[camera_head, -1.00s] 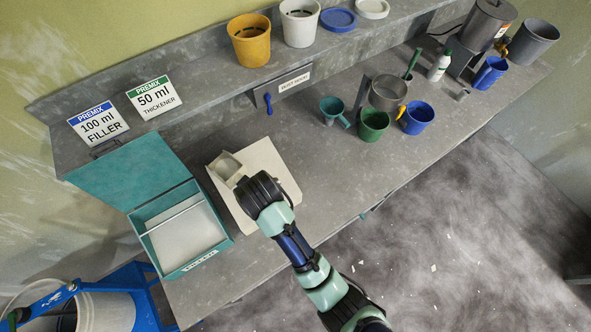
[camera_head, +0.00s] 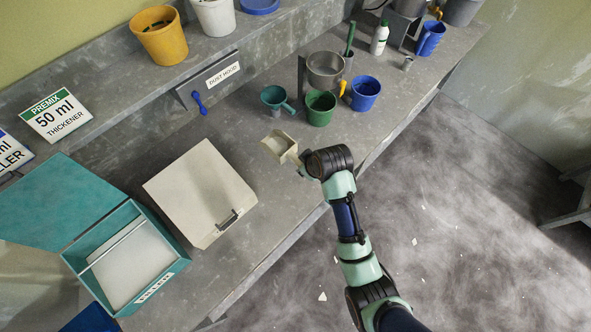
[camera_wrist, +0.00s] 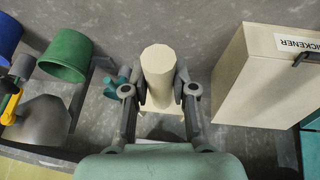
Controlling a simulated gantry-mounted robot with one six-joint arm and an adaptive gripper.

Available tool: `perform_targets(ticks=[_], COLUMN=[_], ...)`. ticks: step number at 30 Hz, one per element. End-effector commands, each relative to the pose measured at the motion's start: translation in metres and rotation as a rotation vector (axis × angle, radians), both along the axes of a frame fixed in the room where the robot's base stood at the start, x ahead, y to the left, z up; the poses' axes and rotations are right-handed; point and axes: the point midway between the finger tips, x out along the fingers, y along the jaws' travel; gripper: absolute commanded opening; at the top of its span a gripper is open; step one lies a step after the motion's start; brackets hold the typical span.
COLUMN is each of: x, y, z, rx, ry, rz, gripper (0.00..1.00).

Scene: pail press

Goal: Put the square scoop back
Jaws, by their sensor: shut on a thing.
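The square scoop (camera_head: 279,146) is cream coloured, with a square open bowl. My gripper (camera_head: 301,161) holds it above the grey bench, between the cream bin and the row of cups. In the wrist view the scoop's pale handle (camera_wrist: 158,72) stands between the two fingers of my gripper (camera_wrist: 159,88), which are shut on it. Part of the scoop is hidden by the handle and fingers in that view. I cannot tell whether the bowl holds anything.
The cream bin (camera_head: 200,190) appears covered and stands left of my gripper; its side (camera_wrist: 262,85) shows in the wrist view. The teal bin (camera_head: 174,246) has its lid up.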

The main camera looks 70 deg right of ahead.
Motion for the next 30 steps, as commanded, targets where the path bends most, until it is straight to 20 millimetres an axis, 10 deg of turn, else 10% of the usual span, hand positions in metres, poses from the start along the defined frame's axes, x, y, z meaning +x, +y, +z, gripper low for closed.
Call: perform_targets(ticks=[10,30], x=[0.0,0.001], y=[0.001,0.0], z=[-0.108,-0.164], rx=[0.003,0.0], ry=[0.002,-0.001], rz=[0.0,0.0], gripper=[0.0,0.0])
